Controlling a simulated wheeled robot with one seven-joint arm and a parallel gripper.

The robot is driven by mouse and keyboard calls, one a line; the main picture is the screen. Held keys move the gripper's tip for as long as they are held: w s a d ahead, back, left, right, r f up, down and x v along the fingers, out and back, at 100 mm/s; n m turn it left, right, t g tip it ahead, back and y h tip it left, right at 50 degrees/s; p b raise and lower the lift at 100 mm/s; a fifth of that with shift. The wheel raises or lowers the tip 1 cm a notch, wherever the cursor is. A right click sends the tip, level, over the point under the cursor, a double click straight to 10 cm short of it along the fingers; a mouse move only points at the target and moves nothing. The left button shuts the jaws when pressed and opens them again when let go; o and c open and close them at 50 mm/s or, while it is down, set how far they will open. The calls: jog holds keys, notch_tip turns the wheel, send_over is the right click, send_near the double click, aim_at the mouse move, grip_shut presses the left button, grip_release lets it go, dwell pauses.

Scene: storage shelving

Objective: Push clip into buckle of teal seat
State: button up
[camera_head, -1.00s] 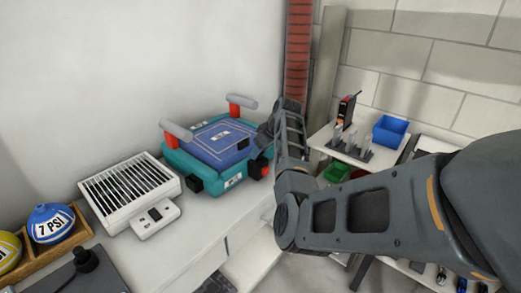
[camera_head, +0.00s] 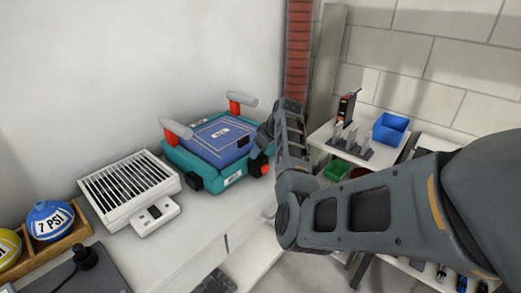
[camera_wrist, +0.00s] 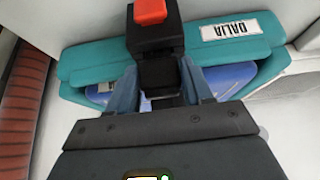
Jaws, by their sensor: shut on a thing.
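The teal seat (camera_head: 208,182) with a blue cushion (camera_head: 222,145) sits on the white counter. Its teal edge with a "DALIA" label (camera_wrist: 236,27) shows in the wrist view. A black buckle (camera_wrist: 155,42) with a red button (camera_wrist: 150,12) stands at that edge, and it also shows at the seat's right in the head view (camera_head: 258,166). My gripper (camera_wrist: 160,88) is shut on a dark clip (camera_wrist: 160,76), between its two fingers. The clip lines up with the buckle and meets it in the picture; how deep it sits is hidden. In the head view the arm partly covers this spot.
The wall is close behind the seat. A shelf with a blue bin (camera_head: 390,129) is at the right.

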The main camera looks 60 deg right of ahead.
jog(key=shift+f, duration=0.3)
jog(key=o, duration=1.5)
jog(key=shift+r+p, duration=3.1)
jog(key=shift+r, duration=0.95)
jog(key=shift+f, duration=0.15)
